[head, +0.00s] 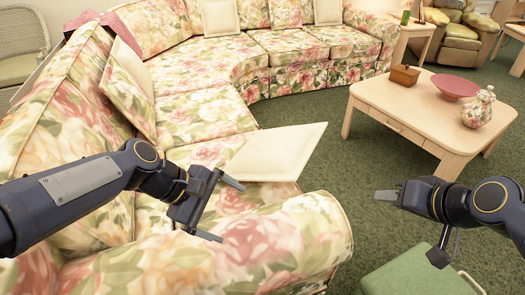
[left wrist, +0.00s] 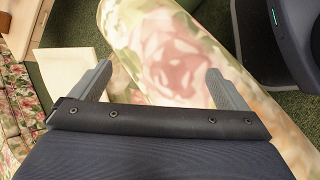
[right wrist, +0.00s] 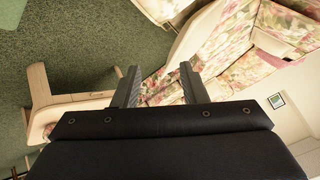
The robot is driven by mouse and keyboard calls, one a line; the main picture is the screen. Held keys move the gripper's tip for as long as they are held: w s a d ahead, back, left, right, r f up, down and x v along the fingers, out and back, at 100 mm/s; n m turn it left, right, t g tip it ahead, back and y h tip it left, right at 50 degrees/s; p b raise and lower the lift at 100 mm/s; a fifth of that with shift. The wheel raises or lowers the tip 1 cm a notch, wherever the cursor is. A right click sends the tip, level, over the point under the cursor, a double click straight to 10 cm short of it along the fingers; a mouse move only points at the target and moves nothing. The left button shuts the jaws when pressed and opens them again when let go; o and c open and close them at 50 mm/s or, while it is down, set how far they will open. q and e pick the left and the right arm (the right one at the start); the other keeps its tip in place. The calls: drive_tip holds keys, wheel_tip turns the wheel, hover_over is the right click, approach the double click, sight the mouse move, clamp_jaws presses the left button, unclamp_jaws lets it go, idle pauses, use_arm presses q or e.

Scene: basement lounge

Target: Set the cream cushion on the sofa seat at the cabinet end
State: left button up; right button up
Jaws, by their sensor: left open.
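A flat cream cushion (head: 275,153) lies on the near end of the floral sofa seat (head: 205,115), beside the rolled armrest (head: 270,240). Its right corner juts past the seat's front edge over the carpet. It also shows at the left in the left wrist view (left wrist: 70,68). My left gripper (head: 232,213) is open and empty above the armrest, on the near side of the cushion and apart from it. My right gripper (head: 378,195) is over the carpet, right of the cushion; its fingers stand apart with nothing between them in the right wrist view (right wrist: 158,75). I cannot make out a cabinet for certain.
Other cream cushions (head: 220,17) lean along the sofa back. A pale coffee table (head: 400,100) with a red bowl (head: 455,87), a wooden box and a floral jar stands at right. A green-topped piece (head: 415,272) stands at the bottom right. Green carpet between is clear.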

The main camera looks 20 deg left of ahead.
use_arm(q)
drive_tip(key=w+f+n+h, duration=0.2)
drive_tip(key=w+n, duration=0.6)
use_arm(e)
drive_tip(key=w+a+f+t+y, duration=0.1)
drive_tip(key=w+a, duration=0.3)
drive_tip(key=w, duration=0.3)
drive_tip(key=w+a+f+m+y, duration=0.1)
drive_tip(key=w+a, duration=0.3)
drive_tip(key=w, duration=0.4)
drive_tip(key=w+a+f+t+y, duration=0.1)
drive_tip(key=w+a+y, duration=0.1)
drive_tip(key=w+a, duration=0.35)
drive_tip(key=w+f+m+t, duration=0.2)
drive_tip(key=w+f+m, duration=0.3)
drive_tip(key=w, duration=0.5)
use_arm(q)
drive_tip(key=n+t+h, duration=0.4)
drive_tip(key=n+t, duration=0.5)
drive_tip(key=n, duration=1.9)
approach(252, 171)
drive_tip(key=shift+x, duration=0.95)
drive_tip(key=shift+r, duration=0.1)
use_arm(e)
drive_tip(key=m+t+h, duration=0.1)
drive_tip(key=m+h, duration=0.1)
drive_tip(key=m, duration=0.1)
approach(320, 138)
drive_tip(key=x, duration=0.3)
drive_tip(key=shift+f, duration=0.1)
